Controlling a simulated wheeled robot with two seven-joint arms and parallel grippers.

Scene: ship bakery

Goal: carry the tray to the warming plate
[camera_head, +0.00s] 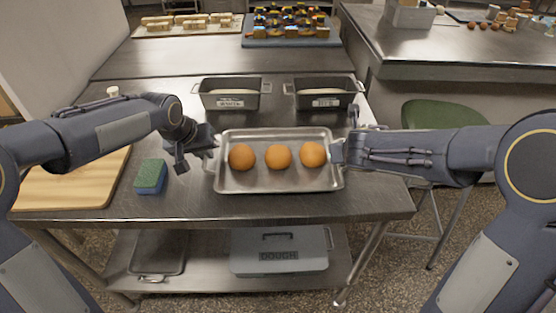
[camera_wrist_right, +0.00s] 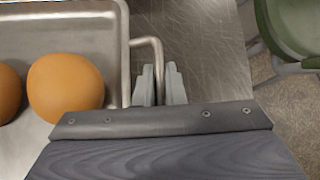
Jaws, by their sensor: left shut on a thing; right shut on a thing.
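The metal tray (camera_head: 278,187) holds three round brown buns (camera_head: 278,156) in a row. It is on or just above the steel table; I cannot tell which. My left gripper (camera_head: 208,150) is shut at the tray's left end, on its handle. My right gripper (camera_head: 338,152) is at the right end. In the right wrist view its fingers (camera_wrist_right: 160,84) are shut on the wire handle (camera_wrist_right: 158,52), beside the tray rim (camera_wrist_right: 124,50). I cannot tell which surface is the warming plate.
Two loaf tins (camera_head: 230,101) (camera_head: 325,101) stand behind the tray. A green-blue sponge (camera_head: 150,176) and a wooden board (camera_head: 75,190) are at left. Trays of baked goods stand at the back. A green stool (camera_head: 430,118) is at right.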

